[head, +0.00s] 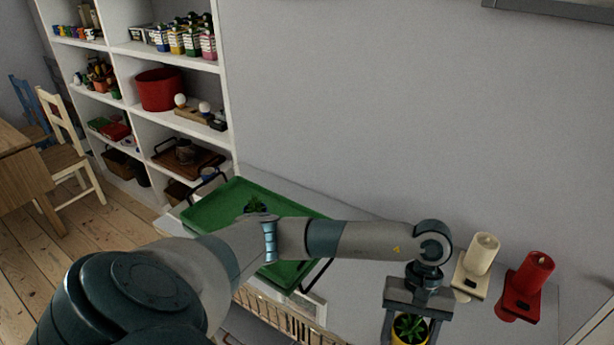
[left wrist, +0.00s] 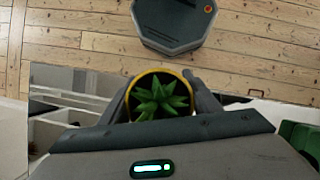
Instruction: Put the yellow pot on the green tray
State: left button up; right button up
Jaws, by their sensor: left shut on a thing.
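The yellow pot (head: 409,338) holds a small green succulent and sits at the bottom of the head view, partly cut off. My left gripper (head: 412,322) is shut on it, one finger on each side. In the left wrist view the pot's yellow rim (left wrist: 131,88) shows between the fingers, with the succulent (left wrist: 160,98) inside. The green tray (head: 214,208) has dark handles and lies on the white cabinet top, left of the gripper. My left arm hides part of the tray. Another small green plant (head: 255,204) shows at the tray, its base partly hidden by my arm. My right gripper is out of view.
A cream candle (head: 482,252) and a red candle (head: 530,272) stand on holders right of the gripper. A white shelf unit (head: 225,90) with assorted items stands at the left, against the grey wall. The far left part of the tray is bare.

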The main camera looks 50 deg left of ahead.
pick_arm(q)
jog(key=s+a+m+y, duration=0.1)
jog(key=m, duration=0.1)
jog(key=a+f+m, duration=0.1)
jog(key=a+m, duration=0.1)
jog(key=s+a+m+y, duration=0.1)
jog(key=a+m, duration=0.1)
jog(key=shift+s+f+m+g+y, duration=0.25)
jog(key=shift+s+m+g+y, duration=0.05)
jog(key=shift+s, duration=0.05)
jog(key=shift+a, duration=0.1)
